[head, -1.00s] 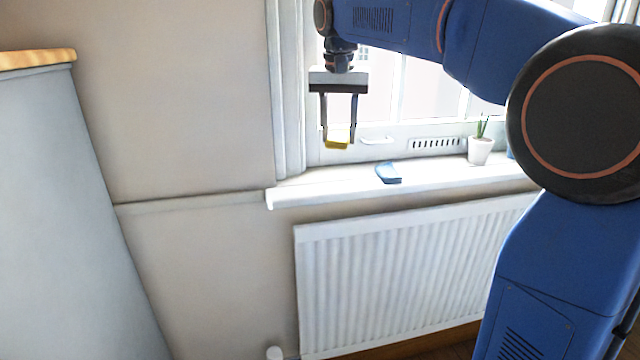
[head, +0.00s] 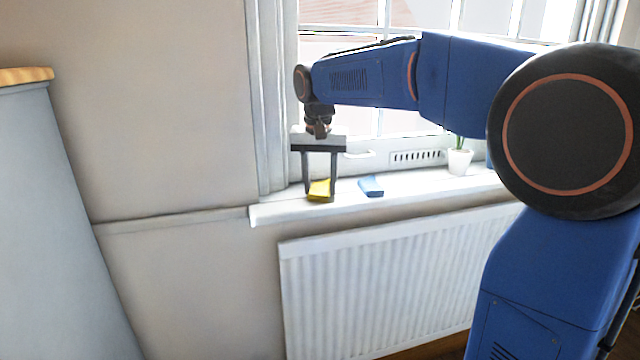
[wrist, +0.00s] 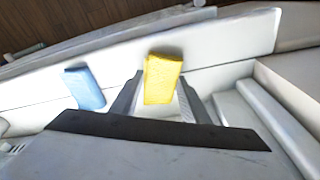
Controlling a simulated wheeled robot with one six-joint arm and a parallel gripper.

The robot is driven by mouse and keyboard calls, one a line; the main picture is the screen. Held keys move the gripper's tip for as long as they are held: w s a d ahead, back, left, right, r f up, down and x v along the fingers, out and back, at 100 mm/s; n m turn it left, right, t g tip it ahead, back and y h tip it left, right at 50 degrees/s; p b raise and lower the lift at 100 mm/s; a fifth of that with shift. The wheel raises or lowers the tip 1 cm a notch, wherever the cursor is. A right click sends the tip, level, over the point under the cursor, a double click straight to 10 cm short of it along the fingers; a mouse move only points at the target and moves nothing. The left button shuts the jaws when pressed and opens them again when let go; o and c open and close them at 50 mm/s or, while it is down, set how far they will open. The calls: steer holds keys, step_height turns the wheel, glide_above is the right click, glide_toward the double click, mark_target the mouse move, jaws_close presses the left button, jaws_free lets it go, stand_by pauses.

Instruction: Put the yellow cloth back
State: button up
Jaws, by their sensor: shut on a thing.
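The yellow cloth (head: 319,190) is a small folded pad between the fingertips of my gripper (head: 320,188), at the left end of the white window sill (head: 280,208). My gripper points down and is shut on the cloth. In the wrist view the yellow cloth (wrist: 161,80) lies between the two grey fingers, over the sill. It looks at or just above the sill surface; I cannot tell whether it touches. A blue folded cloth (head: 371,187) lies on the sill to the right of my gripper, apart from it. It also shows in the wrist view (wrist: 84,88).
A white plant pot (head: 459,162) stands on the sill farther right. The window frame (head: 268,100) rises close to the left and behind my gripper. A white radiator (head: 390,275) hangs below the sill. A grey cabinet (head: 55,220) stands at the far left.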

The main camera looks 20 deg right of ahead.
mark_target(319, 187)
steer(key=o, duration=1)
steer(key=shift+f, duration=0.15)
step_height(319, 187, up, 12)
steer(key=s, duration=0.2)
steer(key=s+d+f+n+t, duration=0.1)
steer(key=s+d+f, duration=0.1)
steer(key=s+f, duration=0.7)
steer(key=s+d+f+n+t, duration=0.1)
steer(key=s+d+f+n, duration=0.1)
steer(key=s+f, duration=0.7)
steer(key=s+d+f+n+t, duration=0.1)
steer(key=s+d+f, duration=0.2)
steer(key=s+f, duration=0.6)
steer(key=shift+s+d+f+y, duration=0.1)
steer(key=shift+s+f+y, duration=0.1)
steer(key=shift+s, duration=0.85)
steer(key=shift+s+f+y, duration=0.1)
steer(key=shift+s+y, duration=0.1)
steer(key=shift+s, duration=0.85)
steer(key=shift+r, duration=0.1)
